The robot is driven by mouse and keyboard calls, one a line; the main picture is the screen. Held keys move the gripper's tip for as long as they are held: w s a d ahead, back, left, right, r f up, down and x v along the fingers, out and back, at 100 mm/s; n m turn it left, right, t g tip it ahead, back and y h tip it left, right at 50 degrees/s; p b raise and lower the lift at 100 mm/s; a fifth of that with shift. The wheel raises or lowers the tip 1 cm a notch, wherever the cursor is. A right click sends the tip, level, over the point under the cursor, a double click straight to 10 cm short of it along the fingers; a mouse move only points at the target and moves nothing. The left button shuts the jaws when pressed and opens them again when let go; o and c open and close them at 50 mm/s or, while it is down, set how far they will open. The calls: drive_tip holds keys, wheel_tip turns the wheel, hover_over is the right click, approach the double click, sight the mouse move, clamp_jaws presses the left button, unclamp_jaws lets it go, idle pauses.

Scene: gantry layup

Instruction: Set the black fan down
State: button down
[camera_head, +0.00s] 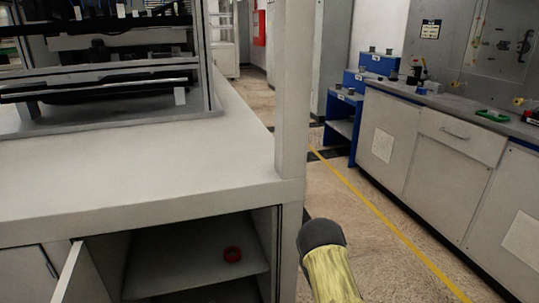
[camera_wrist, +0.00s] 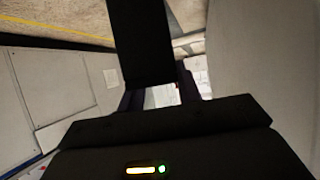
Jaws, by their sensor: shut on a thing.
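The black fan (camera_wrist: 140,42) shows in the wrist view as a plain dark block running up from between the fingers to the top edge. My gripper (camera_wrist: 160,88) is shut on it. The fingers are dark and partly hidden behind the fan and the gripper's own body. In the head view neither the gripper nor the fan can be made out; only part of my arm shows at the bottom.
A pale bench (camera_head: 130,170) with a gantry machine (camera_head: 105,70) fills the left. Grey cabinets (camera_head: 448,150) and blue bins (camera_head: 345,110) line the right. Floor (camera_head: 380,195) with a yellow line lies between.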

drive_tip(key=shift+s+d+m+h, duration=0.25)
drive_tip(key=shift+s+m+h, duration=0.05)
drive_tip(key=shift+s, duration=0.4)
drive_tip(key=s+a+r+p, duration=0.2)
drive_tip(key=s+r+p, duration=0.1)
drive_tip(key=r+p, duration=1.4)
drive_tip(key=s+a+r+p, duration=0.2)
drive_tip(key=s+r+p, duration=0.1)
drive_tip(key=r+p, duration=1.4)
drive_tip(key=s+a+r+p, duration=0.2)
drive_tip(key=a+r+p, duration=0.1)
drive_tip(key=r+p, duration=1.4)
drive_tip(key=p, duration=0.4)
drive_tip(key=shift+s+r, duration=0.4)
drive_tip(key=shift+w+f, duration=0.1)
